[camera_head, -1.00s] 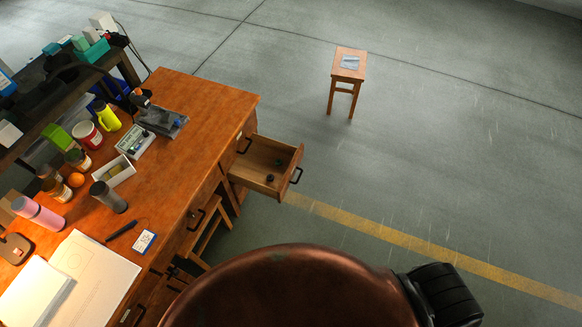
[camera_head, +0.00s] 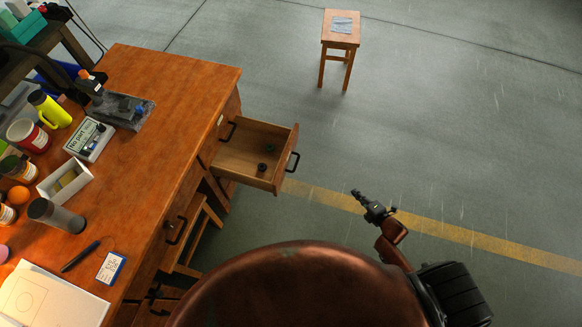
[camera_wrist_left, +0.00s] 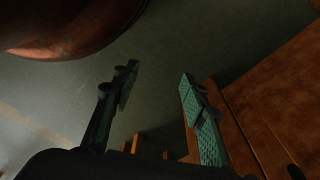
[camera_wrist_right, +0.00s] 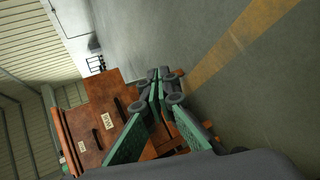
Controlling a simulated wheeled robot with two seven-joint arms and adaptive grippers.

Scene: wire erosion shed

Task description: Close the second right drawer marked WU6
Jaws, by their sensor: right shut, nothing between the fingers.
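One wooden drawer (camera_head: 233,160) at the desk's right end is pulled out, with a dark handle (camera_head: 292,161) on its front and small dark and green items inside. Its marking cannot be read in the head view. My right gripper (camera_head: 356,194) is over the floor to the right of the drawer, apart from the handle. In the right wrist view its fingers (camera_wrist_right: 159,84) are together and empty, covering part of the desk. My left gripper shows only in the left wrist view (camera_wrist_left: 158,88), its fingers apart with nothing between them, beside the desk.
Other drawer fronts with white labels (camera_wrist_right: 107,121) show in the right wrist view. A small stool (camera_head: 341,38) stands farther back. The floor right of the drawer is free.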

